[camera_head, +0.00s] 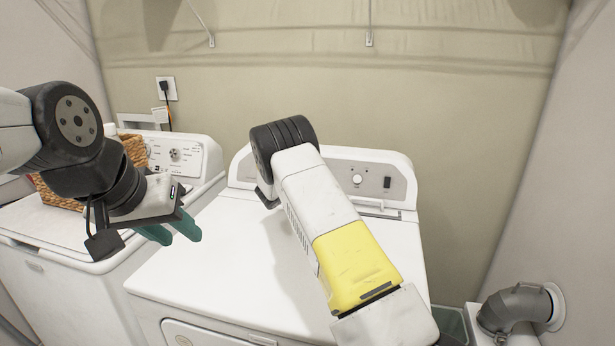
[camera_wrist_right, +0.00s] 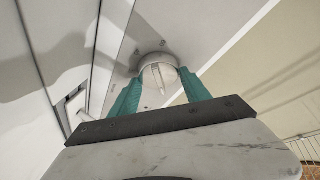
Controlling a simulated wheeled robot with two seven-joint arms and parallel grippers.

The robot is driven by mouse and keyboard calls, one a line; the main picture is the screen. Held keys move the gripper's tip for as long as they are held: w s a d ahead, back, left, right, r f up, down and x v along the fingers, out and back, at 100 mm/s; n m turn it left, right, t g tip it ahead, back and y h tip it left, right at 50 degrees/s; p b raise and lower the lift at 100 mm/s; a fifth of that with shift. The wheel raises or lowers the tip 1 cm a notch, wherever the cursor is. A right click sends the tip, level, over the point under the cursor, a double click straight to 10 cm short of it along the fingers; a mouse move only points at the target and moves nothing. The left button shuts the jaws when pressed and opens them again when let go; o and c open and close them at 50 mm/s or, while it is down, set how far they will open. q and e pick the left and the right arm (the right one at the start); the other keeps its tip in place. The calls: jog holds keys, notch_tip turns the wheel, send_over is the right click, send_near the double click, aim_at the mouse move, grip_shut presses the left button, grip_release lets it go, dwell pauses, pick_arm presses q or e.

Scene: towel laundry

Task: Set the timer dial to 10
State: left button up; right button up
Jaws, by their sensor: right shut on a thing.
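The timer dial (camera_wrist_right: 158,75) is a round silver knob with a raised pointer ridge on a pale control panel, seen in the right wrist view. My right gripper (camera_wrist_right: 160,88) has its two teal fingers on either side of the dial and is shut on it. In the head view my right arm hides that hand and the dial behind it. My left gripper (camera_head: 172,235) hangs over the gap between the two machines, its teal fingers apart and empty. Printed numbers around the dial cannot be read.
The white dryer (camera_head: 215,265) has a second round knob (camera_head: 357,179) and a black switch (camera_head: 387,183) on its panel. A washer (camera_head: 60,235) with a wicker basket (camera_head: 134,150) stands at the left. A grey duct (camera_head: 512,308) is at the lower right.

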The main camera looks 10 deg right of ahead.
jog(key=o, duration=1.4)
jog(key=shift+c, duration=0.2)
jog(key=v, duration=0.8)
